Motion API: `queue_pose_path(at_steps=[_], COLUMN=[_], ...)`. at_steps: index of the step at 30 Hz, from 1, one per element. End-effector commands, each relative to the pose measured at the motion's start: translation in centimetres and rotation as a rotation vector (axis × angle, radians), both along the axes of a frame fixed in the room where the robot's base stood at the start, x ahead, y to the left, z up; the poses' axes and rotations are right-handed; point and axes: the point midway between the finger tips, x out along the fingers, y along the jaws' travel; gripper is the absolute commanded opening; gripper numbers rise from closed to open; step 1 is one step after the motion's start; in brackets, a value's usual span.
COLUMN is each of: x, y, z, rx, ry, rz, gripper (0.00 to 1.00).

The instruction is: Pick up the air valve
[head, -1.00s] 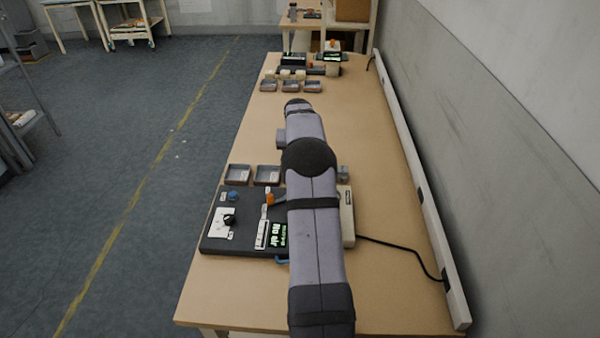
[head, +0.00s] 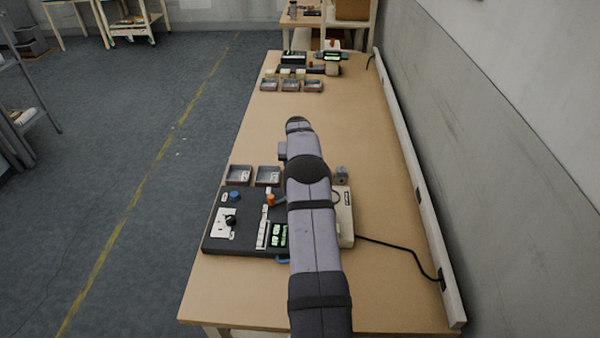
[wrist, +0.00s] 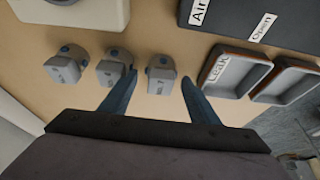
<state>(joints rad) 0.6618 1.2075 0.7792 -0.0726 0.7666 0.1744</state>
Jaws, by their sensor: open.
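Three grey block-shaped valves with blue round parts stand in a row on the table in the wrist view: a left one (wrist: 64,72), a middle one (wrist: 111,70) and a right one (wrist: 161,78). Each bears a small dark label that I cannot read surely. My gripper (wrist: 158,82) is open, its two blue fingers reaching toward the right valve, one on each side of it in the picture. Nothing is held. In the head view my arm hides the gripper and most valves; one grey block (head: 341,174) shows right of the arm.
Two trays lie right of the valves, one labelled "Leak" (wrist: 229,73), the other (wrist: 286,83) beside it. A black test station (head: 235,222) and a pale box (head: 344,212) stand nearby. A cable (head: 400,249) runs to the rail. The table middle is clear.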

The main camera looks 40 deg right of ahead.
Motion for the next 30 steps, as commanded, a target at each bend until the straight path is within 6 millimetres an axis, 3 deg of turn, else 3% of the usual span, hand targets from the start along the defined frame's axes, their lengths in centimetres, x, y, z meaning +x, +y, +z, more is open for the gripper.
queue_pose_path(at_steps=[7,13,23,30], x=[0.0,0.0,0.1,0.1], y=[0.0,0.0,-0.1,-0.1], z=[-0.1,-0.1,0.3,2.7], rx=[0.0,0.0,-0.002,-0.004], ry=[0.0,0.0,-0.002,-0.005], rz=[0.0,0.0,0.0,0.0], gripper=[0.56,0.08,0.07,0.07])
